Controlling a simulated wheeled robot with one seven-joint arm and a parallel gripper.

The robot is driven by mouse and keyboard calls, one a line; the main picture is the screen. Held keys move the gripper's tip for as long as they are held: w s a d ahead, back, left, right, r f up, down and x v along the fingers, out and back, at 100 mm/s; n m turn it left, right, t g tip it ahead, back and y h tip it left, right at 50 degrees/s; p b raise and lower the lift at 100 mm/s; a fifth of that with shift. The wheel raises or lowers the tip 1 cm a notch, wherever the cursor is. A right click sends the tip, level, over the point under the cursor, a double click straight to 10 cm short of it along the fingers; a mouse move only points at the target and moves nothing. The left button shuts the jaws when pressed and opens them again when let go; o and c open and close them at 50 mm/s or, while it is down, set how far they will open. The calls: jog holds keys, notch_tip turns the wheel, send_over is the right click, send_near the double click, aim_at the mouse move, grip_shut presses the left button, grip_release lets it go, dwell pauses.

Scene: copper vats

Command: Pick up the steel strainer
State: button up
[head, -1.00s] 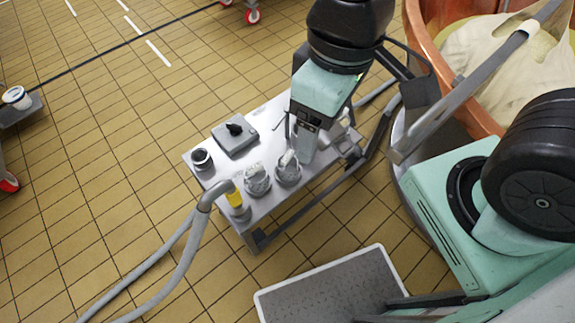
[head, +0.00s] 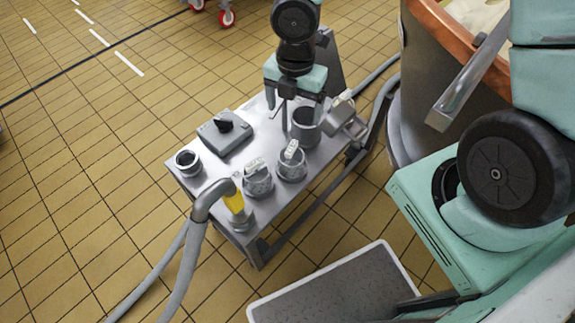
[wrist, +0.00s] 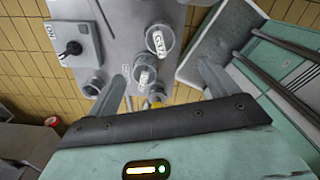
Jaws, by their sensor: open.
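On a steel cart stand two round grey metal vessels with white tags, a nearer one (head: 258,181) and another (head: 291,165) to its right. A taller steel cylinder (head: 306,128) stands behind them, and a boxy steel piece (head: 346,121) lies at the cart's right edge. I cannot tell for sure which is the steel strainer. My gripper (head: 302,112) is open and points down over the cart's back part, close to the tall cylinder; I cannot tell whether it touches. In the wrist view my gripper's spread fingers (wrist: 162,70) have nothing visibly held between them.
The cart also carries a grey control box (head: 224,132) with a black knob, a small dark-mouthed cup (head: 187,162) and a yellow-collared nozzle (head: 235,203) with a hose. A copper vat (head: 440,70) stands right. A framed grey platform (head: 335,295) lies in front. Tiled floor is open left.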

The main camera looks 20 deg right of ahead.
aim_at(293, 145)
notch_tip(293, 145, down, 12)
jog(key=b, duration=0.5)
jog(key=shift+b, duration=0.35)
jog(key=f+b, duration=0.2)
jog(key=f, duration=0.1)
jog(key=f+b, duration=0.1)
jog(key=f, duration=0.1)
jog(key=shift+s+a, duration=0.1)
jog(key=shift+a, duration=0.15)
jog(key=c, duration=1.2)
